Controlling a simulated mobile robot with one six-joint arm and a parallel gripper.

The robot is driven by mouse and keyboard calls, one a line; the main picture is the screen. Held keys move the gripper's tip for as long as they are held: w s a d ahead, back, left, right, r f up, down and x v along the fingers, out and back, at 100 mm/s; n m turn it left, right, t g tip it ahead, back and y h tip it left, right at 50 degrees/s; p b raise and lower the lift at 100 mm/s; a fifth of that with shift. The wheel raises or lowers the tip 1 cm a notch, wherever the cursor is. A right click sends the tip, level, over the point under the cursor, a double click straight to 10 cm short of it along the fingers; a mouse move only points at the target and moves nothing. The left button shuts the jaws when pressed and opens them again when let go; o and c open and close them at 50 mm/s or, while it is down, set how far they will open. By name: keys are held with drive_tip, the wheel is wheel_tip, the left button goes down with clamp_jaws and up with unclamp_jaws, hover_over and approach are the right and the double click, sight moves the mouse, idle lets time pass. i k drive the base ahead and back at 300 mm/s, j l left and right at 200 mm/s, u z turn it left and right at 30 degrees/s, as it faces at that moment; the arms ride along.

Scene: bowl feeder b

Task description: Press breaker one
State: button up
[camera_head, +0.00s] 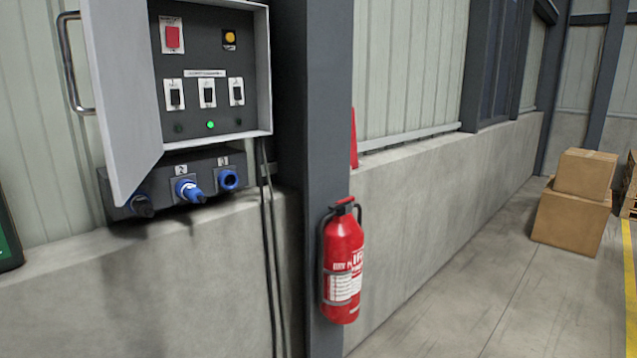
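An electrical box (263,70) hangs on the wall at the upper left, its grey door (122,90) swung open to the left. Inside is a row of three black rocker breakers on white plates: left (174,96), middle (207,94) and right (237,92). Their labels are too small to read, so I cannot tell which is breaker one. A green light (210,125) glows below the middle breaker; the spots below the other two are dark. A red switch (172,36) and a yellow button (230,38) sit above. My gripper is not in view.
The door's handle (70,62) sticks out left. Below the box, a socket panel (150,180) holds blue connectors. A steel column (310,120) and a red fire extinguisher (343,260) stand to the right. Cardboard boxes (570,218) sit farther back; the floor between is clear.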

sight(174, 94)
drive_tip(key=i+j+u, duration=0.1)
drive_tip(key=j, duration=0.25)
drive_tip(key=i+j+u, duration=0.15)
drive_tip(key=j, duration=0.25)
drive_tip(key=i+j+u, duration=0.1)
drive_tip(key=j, duration=0.25)
drive_tip(key=i+j+u, duration=0.15)
drive_tip(key=j, duration=0.2)
drive_tip(key=i+j+u, duration=0.1)
drive_tip(key=j, duration=0.2)
drive_tip(key=l+u, duration=0.5)
drive_tip(key=l, duration=0.7)
